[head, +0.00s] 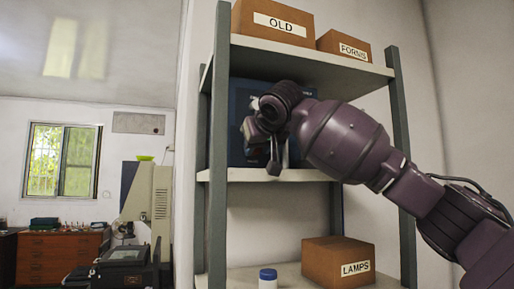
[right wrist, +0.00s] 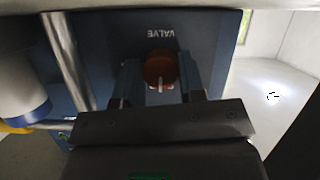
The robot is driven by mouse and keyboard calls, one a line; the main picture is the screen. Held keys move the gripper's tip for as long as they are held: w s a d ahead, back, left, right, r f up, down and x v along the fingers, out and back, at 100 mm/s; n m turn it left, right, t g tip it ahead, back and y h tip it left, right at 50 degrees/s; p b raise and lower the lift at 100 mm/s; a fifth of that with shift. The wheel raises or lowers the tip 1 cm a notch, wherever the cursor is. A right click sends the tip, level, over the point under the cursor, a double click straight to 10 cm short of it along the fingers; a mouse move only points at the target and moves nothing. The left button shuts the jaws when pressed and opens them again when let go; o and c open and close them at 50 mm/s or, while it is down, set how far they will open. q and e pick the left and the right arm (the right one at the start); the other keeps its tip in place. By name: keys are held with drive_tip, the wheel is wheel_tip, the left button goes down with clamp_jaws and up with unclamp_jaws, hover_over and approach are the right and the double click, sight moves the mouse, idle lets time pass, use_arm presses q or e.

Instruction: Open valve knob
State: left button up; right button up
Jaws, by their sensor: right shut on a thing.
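The valve knob (right wrist: 160,68) is a round orange-brown knob with a pale line on it. It sits on a dark blue panel (right wrist: 105,45) under the upside-down word VALVE in the right wrist view. My right gripper (right wrist: 161,84) has one finger on each side of the knob and is shut on it. In the head view the blue panel (head: 238,103) stands on the middle shelf, and my right gripper (head: 262,132) is in front of it, hiding the knob. My left gripper is not in view.
The shelf rack (head: 218,140) has grey posts close around my arm. Boxes OLD (head: 268,22) and FORMS (head: 343,46) stand on top. A metal bar (right wrist: 65,58) and a white cylinder (right wrist: 22,92) lie left of the fingers.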

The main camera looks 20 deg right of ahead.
drive_tip(key=shift+f+m+y+b, duration=0.1)
drive_tip(key=shift+m+y+b, duration=0.4)
drive_tip(key=shift+m+b, duration=0.1)
drive_tip(key=shift+m+y+b, duration=0.6)
drive_tip(key=shift+m, duration=0.3)
drive_tip(key=m+y+b, duration=0.1)
drive_tip(key=m+y, duration=0.1)
drive_tip(key=m, duration=0.1)
drive_tip(key=shift+t, duration=0.3)
drive_tip(key=m+y+b, duration=0.1)
drive_tip(key=m, duration=0.2)
drive_tip(key=shift+d+y, duration=0.1)
drive_tip(key=shift+y, duration=0.2)
drive_tip(key=shift+m+t+y, duration=0.5)
drive_tip(key=shift+m+t, duration=0.2)
drive_tip(key=shift+m, duration=0.9)
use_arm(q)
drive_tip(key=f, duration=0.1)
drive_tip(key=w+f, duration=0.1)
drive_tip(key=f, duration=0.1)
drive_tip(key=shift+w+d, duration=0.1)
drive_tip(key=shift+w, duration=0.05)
use_arm(e)
drive_tip(key=shift+m, duration=0.3)
drive_tip(key=shift+d, duration=0.1)
